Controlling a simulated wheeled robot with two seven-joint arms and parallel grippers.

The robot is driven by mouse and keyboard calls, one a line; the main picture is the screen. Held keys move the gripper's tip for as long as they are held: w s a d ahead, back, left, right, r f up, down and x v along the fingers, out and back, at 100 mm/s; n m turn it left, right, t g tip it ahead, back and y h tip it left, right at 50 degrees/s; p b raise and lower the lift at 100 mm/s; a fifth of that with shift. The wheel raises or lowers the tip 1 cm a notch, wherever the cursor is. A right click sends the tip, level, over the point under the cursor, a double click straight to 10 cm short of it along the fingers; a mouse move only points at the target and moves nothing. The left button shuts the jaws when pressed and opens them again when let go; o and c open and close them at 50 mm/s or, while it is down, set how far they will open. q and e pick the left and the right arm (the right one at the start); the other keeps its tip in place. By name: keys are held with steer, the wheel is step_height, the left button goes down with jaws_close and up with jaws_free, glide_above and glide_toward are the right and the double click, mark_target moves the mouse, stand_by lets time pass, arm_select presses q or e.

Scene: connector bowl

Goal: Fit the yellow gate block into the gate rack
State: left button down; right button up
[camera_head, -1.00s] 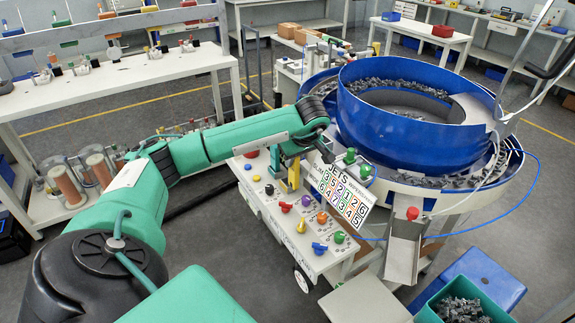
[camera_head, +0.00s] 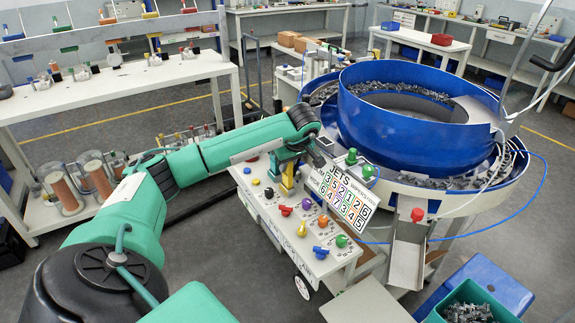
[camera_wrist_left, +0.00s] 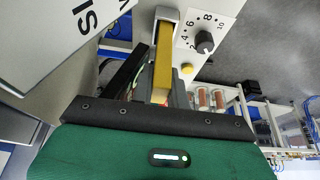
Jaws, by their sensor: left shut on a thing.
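My left gripper (camera_head: 287,168) is over the back left part of the white control panel, pointing down. It is shut on the yellow gate block (camera_head: 288,184), which shows as a narrow upright yellow piece below the fingers. In the left wrist view the yellow gate block (camera_wrist_left: 162,62) runs from between the fingers (camera_wrist_left: 155,92) to a pale grey bracket (camera_wrist_left: 168,14) on the panel face. The bracket may be part of the gate rack; I cannot tell whether the block is seated in it. My right gripper is not in view.
A number sign (camera_head: 345,194) stands close to the right of the gripper. The blue bowl feeder (camera_head: 400,130) is behind it.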

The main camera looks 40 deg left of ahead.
arm_select(q)
steer(key=c, duration=1.6)
jaws_free()
steer(key=shift+f, duration=0.15)
steer(key=shift+c, duration=0.2)
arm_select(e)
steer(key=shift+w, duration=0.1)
